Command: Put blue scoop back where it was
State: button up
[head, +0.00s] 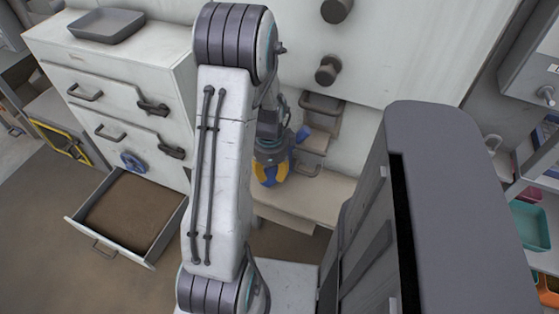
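My gripper (270,180) hangs over the pale ledge of the machine, right of my arm's large white link. Its yellow fingers point down. Blue shows beside and between the fingers, and a blue piece (302,134) sticks out at the upper right of the gripper. These blue parts look like the blue scoop, but its full shape is hidden by the gripper. I cannot tell from this view whether the fingers are closed on it.
An open drawer (95,201) with brown contents juts out at the lower left, below a white cabinet (50,46). A grey tray (108,11) lies on that cabinet. A blue handwheel (133,162) is on its front. Shelves with a teal bin (530,226) stand at right.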

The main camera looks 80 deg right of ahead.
grip_shut()
jog(key=shift+r, duration=0.1)
dwell(0.4)
jog(key=shift+r, duration=0.7)
notch_tip(320, 180, up, 2)
jog(key=shift+d+r, duration=0.1)
jog(key=shift+r, duration=0.05)
jog(key=w+a+b, duration=0.4)
jog(key=a+b, duration=0.6)
jog(key=a, duration=0.7)
jog(key=shift+w+a+f, duration=0.2)
jog(key=shift+a, duration=0.1)
